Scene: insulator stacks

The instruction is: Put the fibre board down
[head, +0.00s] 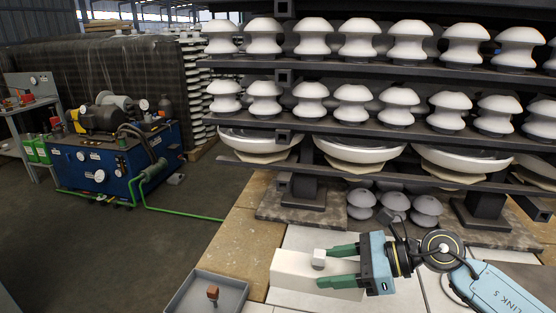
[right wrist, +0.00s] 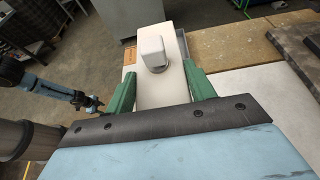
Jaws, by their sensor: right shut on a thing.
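The fibre board (head: 291,273) looks like a thick white slab with a small pale knob (head: 318,259) on top. My right gripper (head: 338,266) is shut on it, with a green finger on each side. In the right wrist view the board (right wrist: 161,92) stretches away between the green fingers (right wrist: 155,92), with the knob (right wrist: 151,52) near its middle. The board is above or on the pale tabletop; I cannot tell whether it touches. My left arm (right wrist: 45,84) shows small at the left of the right wrist view; its fingers are too small to judge.
A grey tray (head: 178,306) with a small brown-handled item (head: 212,292) stands left of the board. A dark rack (head: 300,70) of white insulators rises behind, with several grey insulators (head: 361,203) below it. A blue pump unit (head: 90,170) stands on the floor at left.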

